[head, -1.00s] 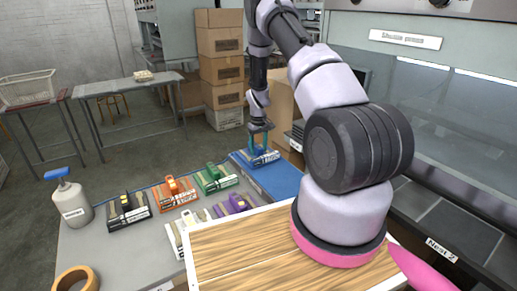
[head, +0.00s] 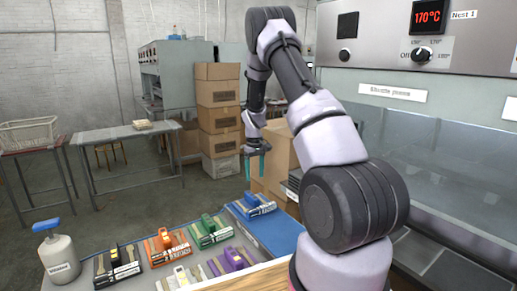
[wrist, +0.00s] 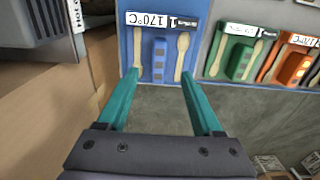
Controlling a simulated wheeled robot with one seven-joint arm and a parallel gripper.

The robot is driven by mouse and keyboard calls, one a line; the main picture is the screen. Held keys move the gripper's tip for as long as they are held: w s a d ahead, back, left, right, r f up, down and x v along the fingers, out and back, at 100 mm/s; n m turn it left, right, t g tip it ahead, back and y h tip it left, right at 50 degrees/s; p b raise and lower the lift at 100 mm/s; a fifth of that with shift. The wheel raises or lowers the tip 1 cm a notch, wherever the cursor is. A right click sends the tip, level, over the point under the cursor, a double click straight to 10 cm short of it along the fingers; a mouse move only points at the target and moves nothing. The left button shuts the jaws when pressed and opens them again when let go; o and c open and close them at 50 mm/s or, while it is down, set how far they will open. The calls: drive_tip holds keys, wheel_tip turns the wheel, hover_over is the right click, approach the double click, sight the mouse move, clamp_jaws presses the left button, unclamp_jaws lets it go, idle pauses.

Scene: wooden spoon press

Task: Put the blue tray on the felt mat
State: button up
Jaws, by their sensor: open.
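The blue tray (head: 250,206) lies flat on the blue felt mat (head: 282,238), near the mat's far end. In the wrist view, the blue tray's middle block (wrist: 159,60) has a pale wooden spoon on each side and a label reading 1 and 170°C. The mat (wrist: 196,50) surrounds the tray there, close in colour, so the tray's outline is hard to trace. My gripper (head: 256,165) is open and empty, above the tray and apart from it. Its two teal fingers (wrist: 160,95) also show in the wrist view.
Green (head: 210,232), orange (head: 167,247), black (head: 116,263) and purple (head: 232,261) trays stand on the grey bench left of the mat, with a white one in front. A bottle (head: 58,255) is at far left. Cardboard boxes (head: 218,115) stand behind; the press (head: 440,140) is at right.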

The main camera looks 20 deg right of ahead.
drive_tip(key=s+a+r+m+t+y, duration=0.1)
drive_tip(key=s+a+r+m+t, duration=0.3)
drive_tip(key=r, duration=0.9)
drive_tip(key=s+a+r+n+g, duration=0.1)
drive_tip(key=s+a+r, duration=0.1)
drive_tip(key=s+r, duration=0.8)
drive_tip(key=s+a+r+m+t, duration=0.1)
drive_tip(key=s+a+r+t, duration=0.1)
drive_tip(key=s+r, duration=0.4)
drive_tip(key=s+a+r+m+t+y, duration=0.1)
drive_tip(key=s+r, duration=0.6)
drive_tip(key=s, duration=0.7)
drive_tip(key=shift+s+a+r+m+t, duration=0.25)
drive_tip(key=shift+a+m+t, duration=0.4)
drive_tip(key=shift+a, duration=0.25)
